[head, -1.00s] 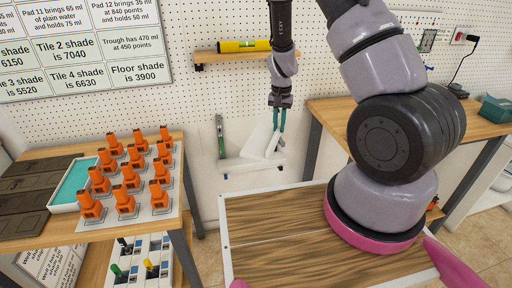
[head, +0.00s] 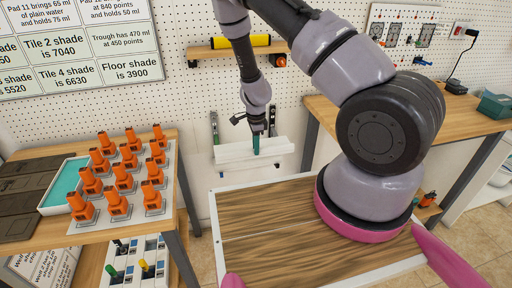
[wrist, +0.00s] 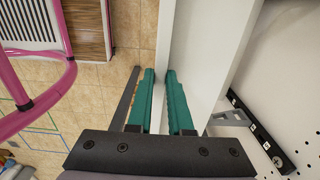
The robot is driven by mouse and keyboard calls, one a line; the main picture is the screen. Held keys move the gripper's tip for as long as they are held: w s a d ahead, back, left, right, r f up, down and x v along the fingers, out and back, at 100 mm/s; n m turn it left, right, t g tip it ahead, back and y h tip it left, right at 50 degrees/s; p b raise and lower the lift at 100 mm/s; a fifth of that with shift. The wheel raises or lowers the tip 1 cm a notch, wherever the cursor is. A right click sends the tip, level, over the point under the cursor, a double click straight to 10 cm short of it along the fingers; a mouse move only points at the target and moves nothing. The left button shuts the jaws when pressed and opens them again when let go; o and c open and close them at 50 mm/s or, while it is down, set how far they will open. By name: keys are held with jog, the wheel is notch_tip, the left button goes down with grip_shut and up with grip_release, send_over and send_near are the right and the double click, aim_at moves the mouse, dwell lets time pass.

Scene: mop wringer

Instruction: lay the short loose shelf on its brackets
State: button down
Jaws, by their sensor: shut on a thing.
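The short loose shelf (head: 232,155) is a white board with a raised front edge, roughly level and close to the pegboard wall in the head view. My gripper (head: 256,146) points down and is shut on its front edge. In the wrist view, the teal fingers of my gripper (wrist: 160,95) straddle that edge of the shelf (wrist: 212,50). A dark upright rail (head: 214,127) shows behind its left end and another (head: 272,122) behind its right part. A grey bracket (wrist: 232,118) shows beside the shelf in the wrist view. Whether the shelf rests on the brackets cannot be told.
A wooden wall shelf (head: 226,48) with a yellow-and-black roll stands above. A wood-topped table with a white rim (head: 216,225) is in front. A bench with orange items (head: 122,205) is at left, another bench (head: 478,122) at right.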

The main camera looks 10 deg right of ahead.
jog(key=shift+w+f, duration=0.35)
jog(key=shift+f, duration=0.2)
jog(key=w, duration=1.3)
dwell(1.1)
jog(key=shift+f, duration=0.7)
dwell(0.4)
jog(key=c, duration=0.8)
grip_release()
jog(key=shift+o, duration=0.2)
